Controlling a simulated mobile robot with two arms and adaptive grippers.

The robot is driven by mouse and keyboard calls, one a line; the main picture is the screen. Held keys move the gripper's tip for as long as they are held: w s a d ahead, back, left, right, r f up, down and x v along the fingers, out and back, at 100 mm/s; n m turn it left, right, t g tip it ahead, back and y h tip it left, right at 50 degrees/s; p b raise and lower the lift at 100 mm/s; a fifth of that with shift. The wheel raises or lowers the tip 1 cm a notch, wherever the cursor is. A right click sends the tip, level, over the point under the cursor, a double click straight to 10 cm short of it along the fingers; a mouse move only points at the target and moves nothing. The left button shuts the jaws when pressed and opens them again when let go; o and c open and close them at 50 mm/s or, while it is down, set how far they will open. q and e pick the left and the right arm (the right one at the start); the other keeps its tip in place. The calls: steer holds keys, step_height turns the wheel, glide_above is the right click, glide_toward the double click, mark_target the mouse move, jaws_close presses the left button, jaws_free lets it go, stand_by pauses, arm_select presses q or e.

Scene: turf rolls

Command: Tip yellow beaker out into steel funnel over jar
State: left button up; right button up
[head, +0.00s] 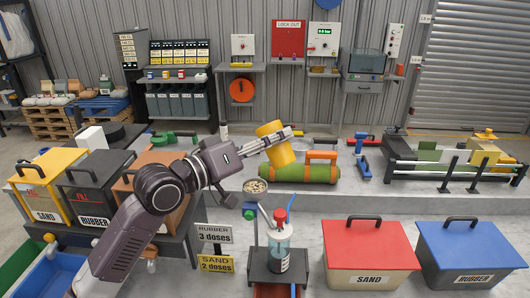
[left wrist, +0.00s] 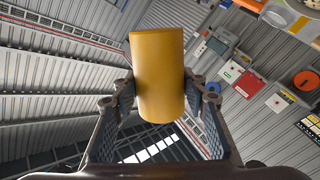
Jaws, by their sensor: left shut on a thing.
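The yellow beaker (head: 276,145) is held tilted in the air by my left gripper (head: 284,137), above the front edge of the bench. In the left wrist view, the beaker (left wrist: 157,72) sits between both fingers of the gripper (left wrist: 163,90). Its mouth and contents cannot be made out. A round, rimmed vessel with pale bits in it, seemingly the steel funnel (head: 255,187), is below and left of the beaker, apart from it. I cannot clearly make out a jar under it. My right gripper is not in view.
A green roll (head: 298,173) lies behind and right of the beaker. A clear bottle with a red top (head: 281,243) stands in front. Lidded bins, a red one (head: 368,258) and a blue one (head: 470,252), stand at front right. Black and yellow bins stand left.

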mark_target(282, 146)
arm_select(q)
steer(key=m+b, duration=0.1)
steer(key=m, duration=0.1)
steer(key=s+d+r+m+b, duration=0.1)
steer(key=m, duration=0.1)
steer(key=s+m+b, duration=0.1)
steer(key=m+b, duration=0.1)
steer(key=shift+s+d+r, duration=0.1)
steer(key=shift+d+r, duration=0.1)
steer(key=shift+d, duration=0.05)
steer(key=shift+s+d+r+m+b, duration=0.2)
steer(key=shift+r+m+b, duration=0.1)
steer(key=shift+m, duration=0.5)
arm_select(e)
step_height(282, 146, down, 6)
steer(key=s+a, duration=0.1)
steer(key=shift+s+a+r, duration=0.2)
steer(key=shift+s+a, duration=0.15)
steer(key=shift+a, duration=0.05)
